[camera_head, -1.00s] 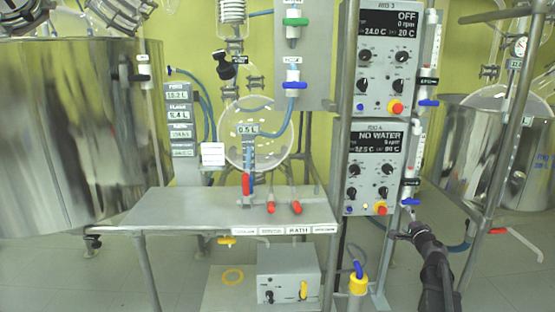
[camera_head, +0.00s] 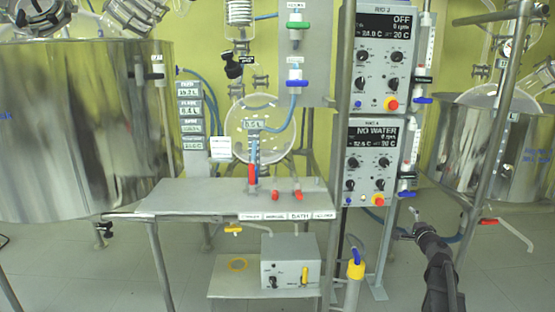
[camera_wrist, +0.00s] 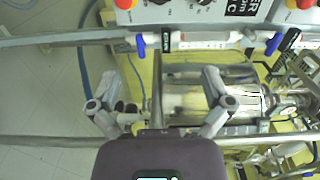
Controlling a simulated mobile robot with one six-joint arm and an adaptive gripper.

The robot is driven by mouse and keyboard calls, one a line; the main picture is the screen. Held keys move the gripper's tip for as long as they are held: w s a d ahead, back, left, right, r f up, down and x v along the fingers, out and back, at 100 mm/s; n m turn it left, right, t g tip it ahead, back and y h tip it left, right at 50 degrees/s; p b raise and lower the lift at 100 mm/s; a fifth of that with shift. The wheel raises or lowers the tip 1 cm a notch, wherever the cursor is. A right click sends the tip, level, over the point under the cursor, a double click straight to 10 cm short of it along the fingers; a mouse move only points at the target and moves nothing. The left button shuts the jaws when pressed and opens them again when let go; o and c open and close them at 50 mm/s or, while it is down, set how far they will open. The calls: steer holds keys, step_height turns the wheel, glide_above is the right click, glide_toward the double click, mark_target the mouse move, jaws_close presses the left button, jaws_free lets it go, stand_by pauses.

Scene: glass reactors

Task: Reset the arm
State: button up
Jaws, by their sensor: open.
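My arm (camera_head: 438,262) rises from the lower right edge in the head view. My gripper (camera_head: 416,222) is at its upper end, in front of the lower right part of the rig frame, and looks small there. In the wrist view my gripper (camera_wrist: 160,92) has its two grey fingers spread wide apart, with nothing held between them. A metal post shows in the gap, but I cannot tell its distance from the fingers.
Two control boxes, one reading OFF (camera_head: 385,55) and one NO WATER (camera_head: 373,160), hang on a metal frame. A steel vessel (camera_head: 75,130) stands left, another (camera_head: 475,145) right. A steel bench (camera_head: 200,195) with red-tipped valves is in the middle. A yellow-capped post (camera_head: 355,270) stands near my arm.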

steer(key=s+a+f+n+g+y, duration=0.2)
steer(key=s+a+f+n+g, duration=0.15)
steer(key=a, duration=0.45)
steer(key=s+a+f+n+g+y, duration=0.25)
steer(key=a+f+n, duration=0.2)
steer(key=a, duration=0.35)
steer(key=s+a+f+n+g+y, duration=0.2)
steer(key=s+a+f+n+g, duration=0.15)
steer(key=a, duration=0.45)
steer(key=s+a+f+n+g+h, duration=0.2)
steer(key=s+g, duration=0.1)
steer(key=s, duration=0.4)
steer(key=s+a+f+n+g+h, duration=0.1)
steer(key=s+f+n+g+h, duration=0.15)
steer(key=s, duration=0.35)
steer(key=s+a+f+n+g+h, duration=0.2)
steer(key=s+g, duration=0.1)
steer(key=s, duration=0.4)
step_height(320, 180, up, 34)
steer(key=p, duration=3.4)
steer(key=shift+d+m, duration=0.3)
steer(key=shift+d, duration=0.05)
steer(key=shift+f, duration=0.1)
